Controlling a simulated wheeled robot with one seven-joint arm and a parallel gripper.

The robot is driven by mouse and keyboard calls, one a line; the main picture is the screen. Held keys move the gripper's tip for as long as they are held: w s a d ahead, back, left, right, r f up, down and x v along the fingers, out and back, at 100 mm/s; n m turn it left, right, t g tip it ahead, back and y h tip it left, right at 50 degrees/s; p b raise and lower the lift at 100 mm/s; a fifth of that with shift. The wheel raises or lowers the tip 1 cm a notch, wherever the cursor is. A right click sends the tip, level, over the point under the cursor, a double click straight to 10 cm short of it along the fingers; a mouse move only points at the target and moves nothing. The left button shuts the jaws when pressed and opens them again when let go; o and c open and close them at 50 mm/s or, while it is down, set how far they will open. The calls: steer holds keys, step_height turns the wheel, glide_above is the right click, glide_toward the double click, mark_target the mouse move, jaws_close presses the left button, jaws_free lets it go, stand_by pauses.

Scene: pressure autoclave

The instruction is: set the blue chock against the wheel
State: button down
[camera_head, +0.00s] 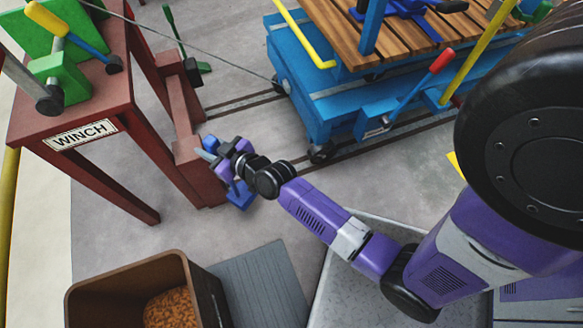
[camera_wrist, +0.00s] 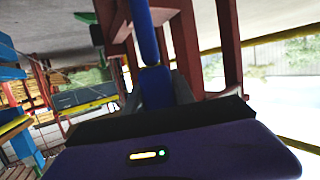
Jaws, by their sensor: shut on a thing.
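The blue chock (camera_head: 240,195) is at the foot of the red winch frame in the head view, partly covered by my gripper (camera_head: 212,153). My gripper is shut on a blue part of it; this blue part (camera_wrist: 155,87) is between the grey fingers in the wrist view. I cannot tell whether the chock touches the floor. A dark wheel (camera_head: 321,152) of the blue cart (camera_head: 300,105) stands to the right of the chock, with a clear gap between them.
The red winch stand (camera_head: 100,125) is close on the left of my gripper. Dark floor rails (camera_head: 238,102) run under the cart. A brown bin (camera_head: 125,275) with orange bits stands at the front left. A cable (camera_head: 190,45) stretches from the winch to the cart.

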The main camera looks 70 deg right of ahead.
steer(key=s+d+r+m+g+h+p, duration=0.1)
steer(key=s+d+m+g+h+p, duration=0.2)
steer(key=d, duration=0.6)
steer(key=s+d+r+m+h+p, duration=0.1)
steer(key=s+d+m+h+p, duration=0.15)
steer(key=d+p, duration=0.45)
steer(key=s+d+r+m+g+h+p, duration=0.2)
steer(key=s+d, duration=0.2)
steer(key=d, duration=0.7)
step_height(320, 180, down, 20)
steer(key=b, duration=1.9)
steer(key=shift+w+f+b, duration=0.2)
steer(key=shift+w+b, duration=0.05)
steer(key=shift+b, duration=0.15)
steer(key=shift+f+n, duration=0.2)
steer(key=shift+n, duration=0.05)
steer(key=c, duration=1)
jaws_free()
steer(key=shift+c, duration=0.2)
